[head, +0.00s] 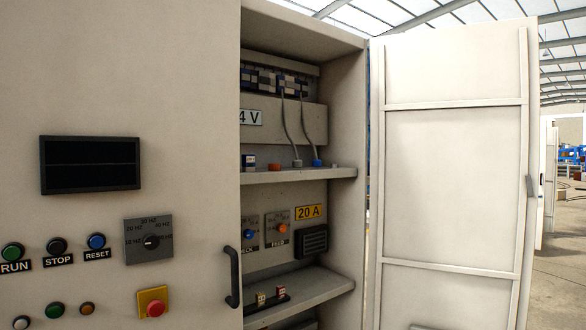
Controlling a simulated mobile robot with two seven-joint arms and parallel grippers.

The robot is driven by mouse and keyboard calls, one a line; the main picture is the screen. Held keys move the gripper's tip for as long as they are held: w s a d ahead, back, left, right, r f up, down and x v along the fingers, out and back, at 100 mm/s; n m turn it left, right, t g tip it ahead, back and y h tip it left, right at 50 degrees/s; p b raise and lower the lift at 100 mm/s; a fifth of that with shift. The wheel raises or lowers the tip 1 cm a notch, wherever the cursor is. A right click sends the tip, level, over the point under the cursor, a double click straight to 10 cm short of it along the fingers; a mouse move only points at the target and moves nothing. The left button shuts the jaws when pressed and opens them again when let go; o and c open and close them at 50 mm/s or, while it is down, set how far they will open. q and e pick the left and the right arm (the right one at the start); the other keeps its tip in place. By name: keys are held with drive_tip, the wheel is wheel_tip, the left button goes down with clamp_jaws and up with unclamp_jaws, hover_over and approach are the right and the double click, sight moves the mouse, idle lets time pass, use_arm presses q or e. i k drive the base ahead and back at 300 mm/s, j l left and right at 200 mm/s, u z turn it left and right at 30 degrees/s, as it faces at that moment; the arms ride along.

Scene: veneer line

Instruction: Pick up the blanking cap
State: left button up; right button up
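I cannot tell for sure which object is the blanking cap. Several small pieces sit on the upper shelf (290,176) of the open cabinet. They include an orange-red piece (274,167), a grey plug (297,163) and a blue plug (317,163), with grey cables running up from the two plugs. A small pale piece (335,166) lies at the shelf's right end. A blue and white block (249,161) stands at its left. Neither of my grippers is in view.
The cabinet door (452,150) stands open on the right. A closed panel (190,80) with buttons, a rotary knob (151,241) and a black handle (233,277) covers the left. The lower shelf (325,284) holds a black strip with two small red-and-cream pieces.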

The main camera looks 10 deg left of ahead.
sight(273, 167)
drive_tip(key=i+u, duration=0.1)
drive_tip(key=u, duration=0.3)
drive_tip(key=i+l+u, duration=0.1)
drive_tip(key=u, duration=0.35)
drive_tip(key=l+u, duration=0.2)
drive_tip(key=u, duration=0.2)
drive_tip(key=i+l+u, duration=0.2)
drive_tip(key=l, duration=0.35)
drive_tip(key=i+l+u, duration=0.2)
drive_tip(key=l, duration=0.35)
drive_tip(key=l+u, duration=0.25)
drive_tip(key=l, duration=0.3)
drive_tip(key=i+l+u, duration=0.2)
drive_tip(key=l, duration=0.4)
drive_tip(key=k, duration=0.1)
